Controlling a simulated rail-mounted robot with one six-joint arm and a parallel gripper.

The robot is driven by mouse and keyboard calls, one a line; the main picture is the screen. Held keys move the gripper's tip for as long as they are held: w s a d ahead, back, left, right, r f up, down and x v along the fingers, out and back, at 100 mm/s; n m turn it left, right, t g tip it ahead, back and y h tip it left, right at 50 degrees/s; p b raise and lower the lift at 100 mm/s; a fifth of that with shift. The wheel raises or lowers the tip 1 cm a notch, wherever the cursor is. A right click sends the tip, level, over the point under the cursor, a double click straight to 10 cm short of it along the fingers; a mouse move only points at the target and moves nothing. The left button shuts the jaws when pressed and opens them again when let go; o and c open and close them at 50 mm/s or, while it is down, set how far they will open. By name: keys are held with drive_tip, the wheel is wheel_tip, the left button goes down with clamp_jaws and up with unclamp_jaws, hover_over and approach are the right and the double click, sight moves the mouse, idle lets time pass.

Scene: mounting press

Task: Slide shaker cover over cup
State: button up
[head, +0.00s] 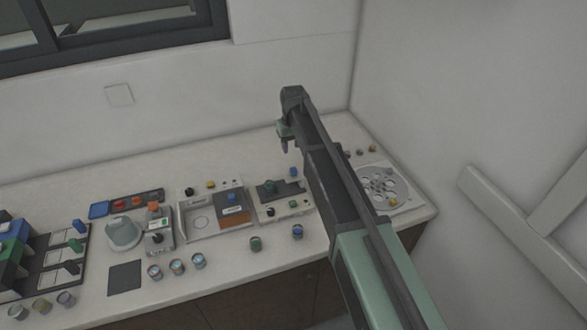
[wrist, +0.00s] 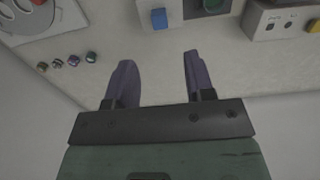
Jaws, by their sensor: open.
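A low unit holds a green round cup (head: 269,186) on a dark base. The cup also shows in the wrist view (wrist: 215,5), cut by the top edge. To its right in the head view is a light plate with a blue handle (head: 293,171), which looks like the shaker cover; its blue block also shows in the wrist view (wrist: 159,18). The cover stands beside the cup, not over it. My gripper (wrist: 157,60) is open and empty, with two purple fingers. In the head view, my gripper (head: 285,147) hangs above and behind the blue handle.
A holed disc (head: 384,189) stands to the right, partly hidden by my arm. Several small jars line the front.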

sight(293, 169)
wheel_tip(293, 169, down, 11)
drive_tip(key=b, duration=1)
drive_tip(key=shift+r, duration=0.2)
drive_tip(key=shift+c, duration=0.2)
